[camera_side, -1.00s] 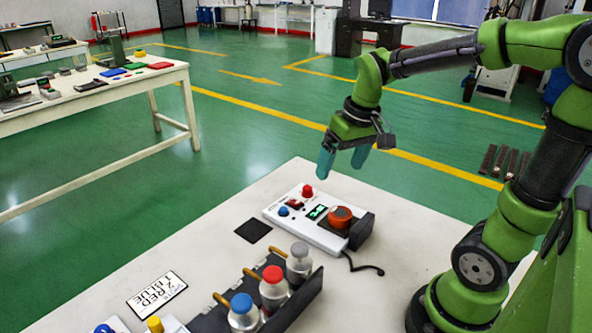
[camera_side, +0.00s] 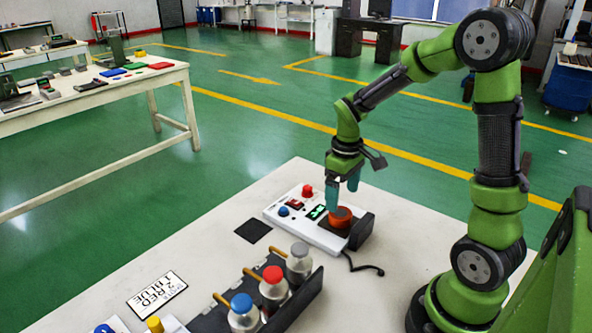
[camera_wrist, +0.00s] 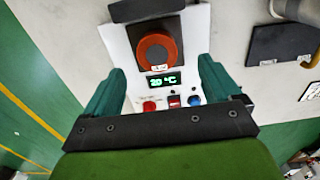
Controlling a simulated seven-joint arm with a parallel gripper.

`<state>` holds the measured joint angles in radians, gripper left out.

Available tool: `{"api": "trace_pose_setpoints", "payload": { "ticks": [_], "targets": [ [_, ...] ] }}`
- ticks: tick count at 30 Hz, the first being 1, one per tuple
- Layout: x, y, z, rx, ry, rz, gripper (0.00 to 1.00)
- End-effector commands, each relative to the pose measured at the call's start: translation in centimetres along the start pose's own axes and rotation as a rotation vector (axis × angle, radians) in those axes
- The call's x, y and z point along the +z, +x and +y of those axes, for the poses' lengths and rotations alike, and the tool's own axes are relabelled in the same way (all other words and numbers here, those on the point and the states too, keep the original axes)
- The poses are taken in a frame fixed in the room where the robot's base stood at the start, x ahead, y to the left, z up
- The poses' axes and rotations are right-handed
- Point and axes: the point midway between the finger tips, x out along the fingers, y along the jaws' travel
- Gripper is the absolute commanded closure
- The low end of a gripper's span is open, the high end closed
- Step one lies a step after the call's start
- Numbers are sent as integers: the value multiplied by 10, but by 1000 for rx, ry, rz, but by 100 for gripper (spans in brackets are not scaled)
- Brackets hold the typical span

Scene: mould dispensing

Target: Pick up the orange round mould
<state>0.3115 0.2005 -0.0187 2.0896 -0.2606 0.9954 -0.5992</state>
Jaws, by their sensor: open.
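The orange round mould (camera_side: 341,216) sits on the dark plate of the white heating unit (camera_side: 290,224), at its right end, in front of a black upright block. In the wrist view the mould (camera_wrist: 157,40) shows as an orange ring with a dark centre, ahead of and between the fingers. My gripper (camera_side: 343,196) is open and empty, with teal fingers pointing down just above the mould in the side view. In the wrist view its fingers (camera_wrist: 158,85) stand wide apart on either side of the unit's display, which reads about 20 °C.
A black rack (camera_side: 303,290) with capped bottles in red, blue and grey stands at the front. A dark square pad (camera_side: 253,230) and a printed card (camera_side: 157,295) lie on the white table. A black cable (camera_side: 365,268) runs from the unit.

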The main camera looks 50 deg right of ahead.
Motion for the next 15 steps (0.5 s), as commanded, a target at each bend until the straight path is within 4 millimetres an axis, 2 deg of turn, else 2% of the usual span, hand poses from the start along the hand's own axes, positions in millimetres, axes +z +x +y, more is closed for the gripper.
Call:
{"api": "trace_pose_setpoints", "payload": {
  "ticks": [7,15],
  "targets": [
    [0,19,2,-1,1,-2,10],
    [-2,56,5,-2,1,-3,10]
  ]
}}
